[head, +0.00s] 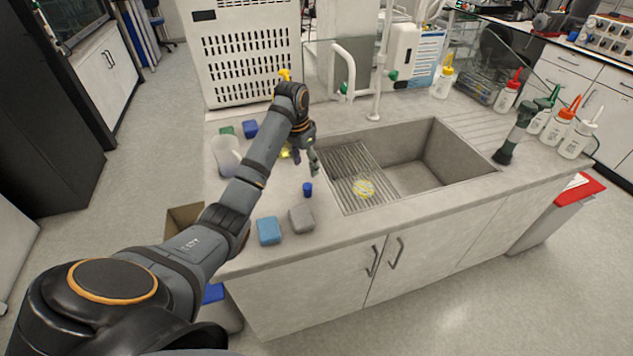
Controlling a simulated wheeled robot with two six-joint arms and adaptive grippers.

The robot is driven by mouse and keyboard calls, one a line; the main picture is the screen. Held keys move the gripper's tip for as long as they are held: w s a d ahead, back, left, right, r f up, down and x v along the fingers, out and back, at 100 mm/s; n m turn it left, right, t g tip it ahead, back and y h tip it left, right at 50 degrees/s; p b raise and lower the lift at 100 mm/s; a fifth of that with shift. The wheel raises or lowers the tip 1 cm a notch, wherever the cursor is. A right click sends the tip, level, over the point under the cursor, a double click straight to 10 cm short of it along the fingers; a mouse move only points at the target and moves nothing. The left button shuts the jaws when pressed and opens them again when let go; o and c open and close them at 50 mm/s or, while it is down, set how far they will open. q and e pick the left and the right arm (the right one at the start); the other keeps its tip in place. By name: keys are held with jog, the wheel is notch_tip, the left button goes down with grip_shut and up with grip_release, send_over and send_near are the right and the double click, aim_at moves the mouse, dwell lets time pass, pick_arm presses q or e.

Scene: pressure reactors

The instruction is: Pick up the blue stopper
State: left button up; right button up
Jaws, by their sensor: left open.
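The blue stopper (307,189) is a small dark blue piece standing on the pale countertop, just left of the sink's ribbed drainer. My left gripper (305,160) hangs above and behind it in the head view, fingers pointing down. It is open, and I see nothing between its fingers. The stopper shows slightly below the fingertips in the picture, apart from them. My right gripper is not in view.
A blue sponge (268,230) and a grey sponge (301,218) lie near the counter's front edge. A white container (227,156) stands left of my arm. The sink (440,150) opens to the right. A tall faucet (377,80) rises behind it.

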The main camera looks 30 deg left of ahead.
pick_arm(q)
jog(key=shift+d, duration=0.15)
send_over(307, 186)
jog(key=f, duration=0.4)
jog(key=shift+s+f+p, duration=0.1)
jog(key=shift+s+p, duration=0.25)
jog(key=shift+w+f, duration=0.25)
jog(key=shift+f, duration=0.5)
notch_tip(307, 186, down, 4)
jog(key=shift+w+r+p, duration=0.1)
jog(key=shift+w+p, duration=0.05)
jog(key=shift+p, duration=0.45)
jog(key=shift+w+f, duration=0.1)
jog(key=shift+f, duration=0.2)
jog(key=c, duration=1)
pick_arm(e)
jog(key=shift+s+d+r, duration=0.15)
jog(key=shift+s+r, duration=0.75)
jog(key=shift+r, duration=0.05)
